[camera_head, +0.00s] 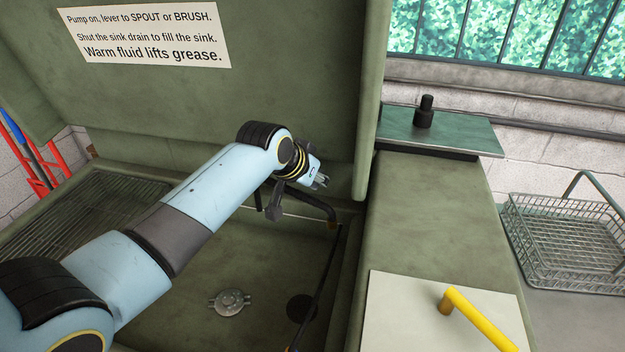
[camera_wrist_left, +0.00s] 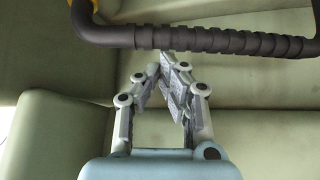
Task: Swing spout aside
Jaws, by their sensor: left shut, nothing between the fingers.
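The spout (camera_head: 317,203) is a dark bent pipe with a brass-coloured tip, over the right part of the sink at the back. In the left wrist view the spout (camera_wrist_left: 200,40) crosses the top as a ribbed dark tube. My left gripper (camera_head: 321,182) is at the back of the sink, close to the spout. In the left wrist view my left gripper (camera_wrist_left: 165,68) is shut and empty, its fingertips just below the tube. I cannot tell whether they touch it. My arm hides part of the pipe's base. My right gripper is not in view.
The green sink (camera_head: 190,320) holds a round metal part (camera_head: 229,302) and a dark drain hole (camera_head: 302,307). A thin black rod (camera_head: 325,285) runs along its right side. A yellow handle (camera_head: 480,318) and a wire basket (camera_head: 565,240) are on the right. A tall green panel (camera_head: 300,70) stands behind.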

